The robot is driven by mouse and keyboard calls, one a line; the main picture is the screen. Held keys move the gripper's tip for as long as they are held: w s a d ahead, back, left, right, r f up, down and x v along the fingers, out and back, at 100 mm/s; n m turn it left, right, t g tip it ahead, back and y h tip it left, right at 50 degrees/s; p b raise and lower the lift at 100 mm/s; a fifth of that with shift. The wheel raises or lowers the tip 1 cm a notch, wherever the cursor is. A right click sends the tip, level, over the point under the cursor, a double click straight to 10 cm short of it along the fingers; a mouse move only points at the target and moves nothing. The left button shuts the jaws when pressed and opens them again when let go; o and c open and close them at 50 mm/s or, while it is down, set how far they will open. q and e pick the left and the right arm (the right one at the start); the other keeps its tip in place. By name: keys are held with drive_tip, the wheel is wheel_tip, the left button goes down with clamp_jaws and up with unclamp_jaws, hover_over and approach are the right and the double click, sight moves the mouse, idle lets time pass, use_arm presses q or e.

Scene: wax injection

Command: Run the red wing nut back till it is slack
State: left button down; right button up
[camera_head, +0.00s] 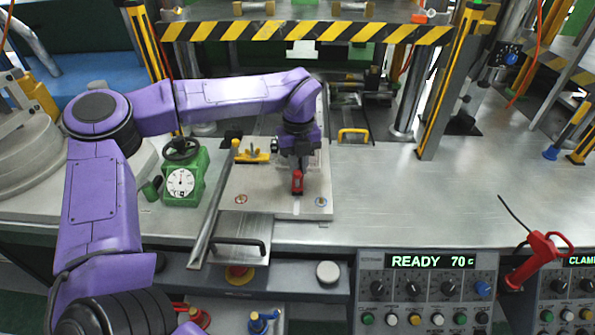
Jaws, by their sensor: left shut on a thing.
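My left gripper (299,168) comes down over the metal plate (262,182) in the middle of the table. It is shut on the red wing nut (297,182), which shows as a small red piece just below the fingers. The fingers and wrist hide the top of the nut, and its thread cannot be made out. My right gripper is not in view.
A yellow clamp piece (252,153) sits on the plate's left side. A green dial gauge (184,180) stands left of the plate. A striped bar (310,31) crosses above at the back.

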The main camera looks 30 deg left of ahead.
use_arm(q)
drive_tip(key=n+b, duration=0.7)
drive_tip(key=n, duration=0.1)
drive_tip(key=shift+f+b, duration=0.3)
drive_tip(key=shift+b, duration=0.1)
drive_tip(key=shift+r+n+b, duration=0.2)
drive_tip(key=shift+n+b, duration=0.9)
drive_tip(key=c, duration=1.4)
unclamp_jaws()
drive_tip(key=shift+o, duration=0.2)
wheel_tip(320, 180, up, 11)
drive_tip(key=p, duration=0.1)
drive_tip(key=shift+f, duration=0.15)
drive_tip(key=shift+s, duration=0.1)
